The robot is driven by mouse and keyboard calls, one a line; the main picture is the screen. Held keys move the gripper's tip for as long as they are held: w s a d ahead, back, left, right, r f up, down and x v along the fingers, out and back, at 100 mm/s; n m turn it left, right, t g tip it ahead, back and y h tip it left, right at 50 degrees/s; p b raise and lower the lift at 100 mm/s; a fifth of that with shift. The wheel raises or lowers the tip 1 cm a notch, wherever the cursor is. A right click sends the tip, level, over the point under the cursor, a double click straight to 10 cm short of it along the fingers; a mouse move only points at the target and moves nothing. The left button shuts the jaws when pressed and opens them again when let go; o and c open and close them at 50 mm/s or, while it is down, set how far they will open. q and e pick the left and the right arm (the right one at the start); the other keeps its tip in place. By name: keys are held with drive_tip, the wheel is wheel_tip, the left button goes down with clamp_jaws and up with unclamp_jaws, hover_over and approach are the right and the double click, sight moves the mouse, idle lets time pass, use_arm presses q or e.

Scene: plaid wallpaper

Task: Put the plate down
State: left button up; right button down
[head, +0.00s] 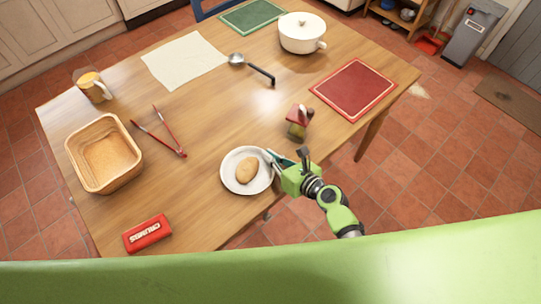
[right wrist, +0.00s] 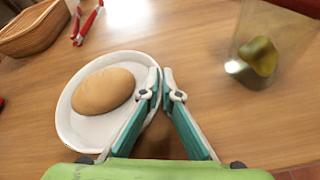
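A white plate (head: 231,177) with a brown bread roll (head: 247,171) on it is at the near edge of the wooden table. My right gripper (head: 270,157) is at the plate's right side. In the right wrist view, its fingertips (right wrist: 160,80) are close together with the plate's rim (right wrist: 68,128) between them, one finger over the inside and one outside. The roll (right wrist: 103,91) rests on the plate, clear of the fingers. The plate looks level and very near the tabletop; I cannot tell whether it touches. My left gripper is not in view.
A jar (head: 297,128) stands right of the plate. The table's middle is clear.

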drive_tip(key=c, duration=2.3)
unclamp_jaws()
drive_tip(key=shift+f, duration=0.1)
drive_tip(key=shift+r, duration=0.25)
drive_tip(key=v, duration=1.2)
